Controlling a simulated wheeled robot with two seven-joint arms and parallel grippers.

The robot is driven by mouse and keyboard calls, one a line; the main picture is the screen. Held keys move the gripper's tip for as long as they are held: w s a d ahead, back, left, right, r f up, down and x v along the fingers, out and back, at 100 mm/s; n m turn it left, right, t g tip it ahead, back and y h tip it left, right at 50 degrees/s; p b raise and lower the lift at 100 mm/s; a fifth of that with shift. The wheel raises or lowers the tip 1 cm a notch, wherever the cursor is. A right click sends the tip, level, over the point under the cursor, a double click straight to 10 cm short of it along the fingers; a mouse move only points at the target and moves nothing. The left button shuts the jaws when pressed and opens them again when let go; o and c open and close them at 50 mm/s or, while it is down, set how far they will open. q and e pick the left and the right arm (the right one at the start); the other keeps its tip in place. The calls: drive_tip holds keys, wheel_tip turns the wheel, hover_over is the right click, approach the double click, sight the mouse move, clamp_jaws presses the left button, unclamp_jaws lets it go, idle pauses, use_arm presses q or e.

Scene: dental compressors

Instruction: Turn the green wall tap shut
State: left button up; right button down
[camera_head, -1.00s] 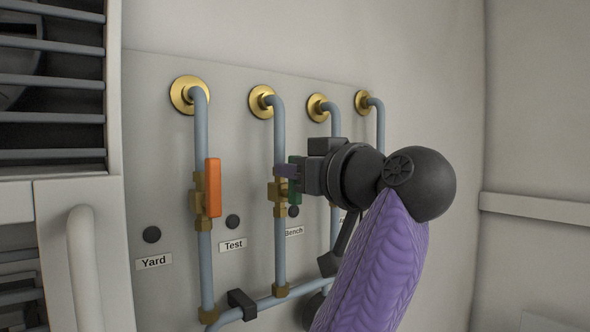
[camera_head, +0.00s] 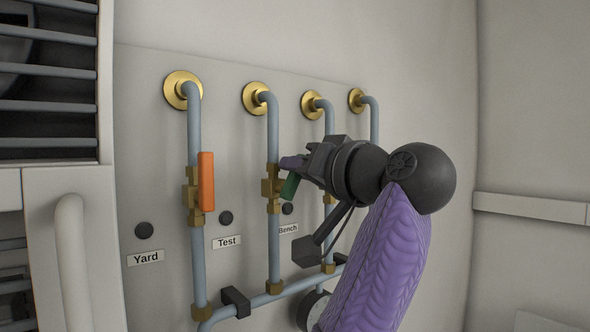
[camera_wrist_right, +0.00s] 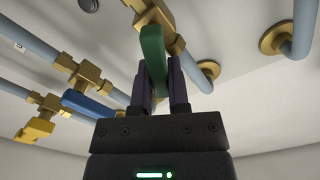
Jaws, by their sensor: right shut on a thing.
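The green tap handle (camera_head: 290,187) is on the brass valve (camera_head: 271,189) of the second pipe from the left. In the head view it is tilted, its lower end leaning a little left, and partly hidden by my gripper. My right gripper (camera_head: 291,166) is shut on the green handle. In the right wrist view the green handle (camera_wrist_right: 153,55) runs from the brass valve (camera_wrist_right: 158,22) down between the two dark purple fingers (camera_wrist_right: 161,90). My left gripper is not in view.
An orange handle (camera_head: 206,181) stands upright on the left pipe. A blue handle (camera_wrist_right: 92,103) and a yellow handle (camera_wrist_right: 36,130) show on neighbouring pipes in the wrist view. A louvred cabinet (camera_head: 50,145) with a pale grab handle stands at the left.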

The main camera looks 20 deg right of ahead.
drive_tip(key=shift+w+d+f+m+b, duration=0.1)
drive_tip(key=shift+d+f+m+b, duration=0.3)
drive_tip(key=shift+m, duration=1.65)
drive_tip(key=shift+w+d+f+m+b, duration=0.2)
drive_tip(key=shift+f+m, duration=0.35)
drive_tip(key=shift+m, duration=1.45)
drive_tip(key=shift+d+f+m+b, duration=0.2)
drive_tip(key=shift+f+m+b, duration=0.25)
drive_tip(key=shift+m, duration=1.6)
drive_tip(key=c, duration=0.6)
unclamp_jaws()
drive_tip(key=shift+w+f, duration=0.1)
